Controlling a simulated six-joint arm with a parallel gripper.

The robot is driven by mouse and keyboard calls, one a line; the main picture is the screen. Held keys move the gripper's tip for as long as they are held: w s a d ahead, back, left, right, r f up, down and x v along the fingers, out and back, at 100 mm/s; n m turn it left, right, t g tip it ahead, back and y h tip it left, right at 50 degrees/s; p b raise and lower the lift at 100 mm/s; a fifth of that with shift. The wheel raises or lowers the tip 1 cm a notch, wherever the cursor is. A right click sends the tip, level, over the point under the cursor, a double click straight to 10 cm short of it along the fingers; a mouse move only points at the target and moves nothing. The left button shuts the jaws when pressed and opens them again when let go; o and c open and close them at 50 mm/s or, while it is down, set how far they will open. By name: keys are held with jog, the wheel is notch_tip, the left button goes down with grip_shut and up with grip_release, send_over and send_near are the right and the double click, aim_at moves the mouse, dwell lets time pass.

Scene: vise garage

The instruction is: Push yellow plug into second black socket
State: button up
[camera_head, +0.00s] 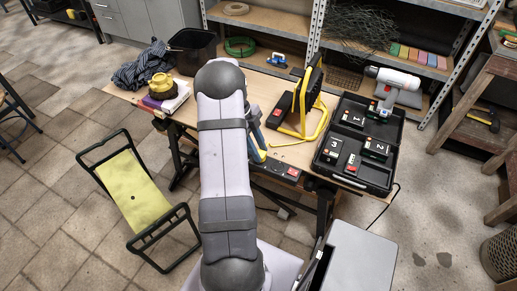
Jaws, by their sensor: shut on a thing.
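My arm (226,170) fills the middle of the view and reaches over the workbench. My gripper is hidden behind it, so what it holds does not show. I cannot make out a yellow plug. A dark bar with red marks (284,171) lies at the bench's front edge, right of my arm; whether it carries the sockets is too small to tell. An open black case (383,182) at the bench's right end holds dark blocks labelled 1 (352,118), 2 (376,148) and 3 (333,149). I cannot tell which part is the second black socket.
A yellow object on books (161,86) is at the bench's left end. A grey cabinet (353,262) is in front. Some bare bench (262,89) shows behind.

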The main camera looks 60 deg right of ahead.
jog(key=shift+f, duration=0.2)
jog(key=o, duration=1)
jog(key=shift+o, duration=0.2)
jog(key=shift+r, duration=0.15)
jog(key=b+v, duration=0.1)
jog(key=v, duration=0.6)
jog(key=shift+w, duration=0.1)
